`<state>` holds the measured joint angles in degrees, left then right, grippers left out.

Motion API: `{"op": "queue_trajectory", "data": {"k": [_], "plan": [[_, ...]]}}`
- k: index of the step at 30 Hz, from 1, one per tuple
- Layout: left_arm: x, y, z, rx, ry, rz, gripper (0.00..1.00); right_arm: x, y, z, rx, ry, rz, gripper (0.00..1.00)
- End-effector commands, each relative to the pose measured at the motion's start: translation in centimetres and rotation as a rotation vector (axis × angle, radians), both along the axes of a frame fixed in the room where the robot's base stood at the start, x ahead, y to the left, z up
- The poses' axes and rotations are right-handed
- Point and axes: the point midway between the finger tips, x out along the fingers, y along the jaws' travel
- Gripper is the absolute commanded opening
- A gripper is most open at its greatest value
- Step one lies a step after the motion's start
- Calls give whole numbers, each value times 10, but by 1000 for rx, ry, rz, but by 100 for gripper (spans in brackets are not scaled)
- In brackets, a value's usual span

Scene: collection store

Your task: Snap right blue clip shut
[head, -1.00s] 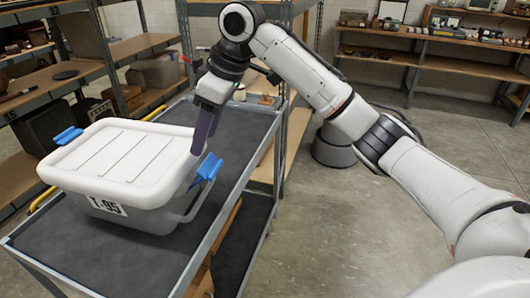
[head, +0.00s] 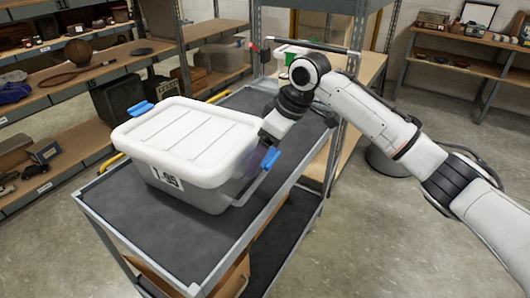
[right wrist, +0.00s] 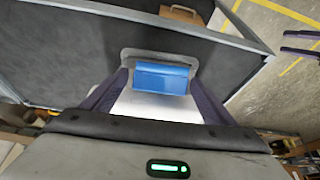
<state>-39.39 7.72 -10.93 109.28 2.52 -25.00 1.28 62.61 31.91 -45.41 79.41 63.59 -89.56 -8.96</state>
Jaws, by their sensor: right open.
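A grey tub (head: 185,190) with a white lid (head: 190,138) and a label ending in "95" stands on the cart. The right blue clip (head: 271,160) is at the lid's right end and appears to stick outward. It also shows as a blue plate in the right wrist view (right wrist: 162,79). My right gripper (head: 262,160) is beside this clip, partly covering it. In the right wrist view its open fingers (right wrist: 160,82) lie on either side of the clip with gaps; contact cannot be told. The left blue clip (head: 141,108) also juts out. My left gripper is not in view.
The grey cart top (head: 130,205) has a raised metal rim. Loaded shelves (head: 60,100) stand at the left and behind. A workbench shelf (head: 450,60) stands at the back right. Bare concrete floor lies to the right.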

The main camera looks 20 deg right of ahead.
Motion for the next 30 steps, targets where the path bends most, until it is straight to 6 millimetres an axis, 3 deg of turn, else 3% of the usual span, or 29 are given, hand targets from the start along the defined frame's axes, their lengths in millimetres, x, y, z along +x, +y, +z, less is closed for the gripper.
{"op": "queue_trajectory", "data": {"k": [5,15,30], "plan": [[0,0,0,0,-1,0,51,0,0,0,0,0,0,78],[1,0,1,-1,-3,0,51,0,0,0,0,0,0,21],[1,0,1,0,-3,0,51,15,13,10,-149,165,0,20]]}}
